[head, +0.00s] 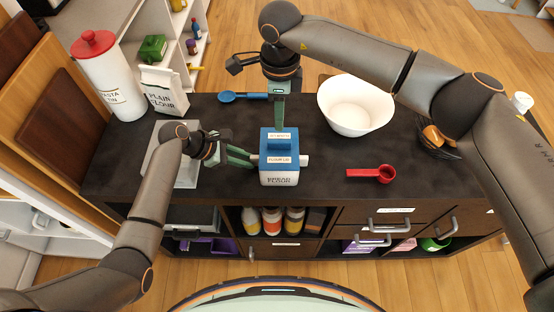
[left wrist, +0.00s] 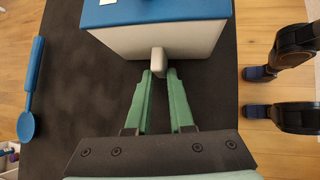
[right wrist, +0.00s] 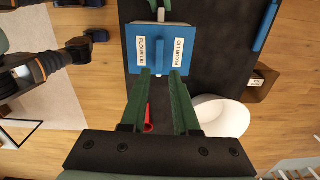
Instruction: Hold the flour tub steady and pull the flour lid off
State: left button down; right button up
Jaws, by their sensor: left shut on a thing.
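The white flour tub (head: 279,179) stands upright on the dark counter with the blue flour lid (head: 279,148) on it. The lid has a raised blue grip bar on top and label strips; it also shows in the right wrist view (right wrist: 182,44). My left gripper (head: 252,158) is shut on the white side lug (left wrist: 158,60) of the tub (left wrist: 118,43), at the tub's left side. My right gripper (right wrist: 161,73) points down over the lid, fingers apart and empty, tips near the grip bar (right wrist: 160,56). Whether they touch it, I cannot tell.
A white bowl (head: 352,106) stands right of the tub, with a red scoop (head: 372,174) in front of it. A blue spoon (head: 243,97) lies behind. A flour bag (head: 163,92) and a pasta tin (head: 108,82) stand at the left. Counter around the scoop is clear.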

aim_at(279, 140)
jog(key=shift+f+n, duration=0.1)
jog(key=shift+n, duration=0.2)
jog(key=shift+f, duration=4.3)
grip_shut()
pick_arm(q)
jog(key=shift+f, duration=0.1)
pick_arm(e)
jog(key=shift+w+r, duration=0.1)
jog(key=shift+r, duration=0.65)
pick_arm(q)
jog(key=shift+s, duration=0.1)
pick_arm(e)
jog(key=shift+r, duration=1.35)
pick_arm(q)
jog(key=c, duration=0.7)
grip_release()
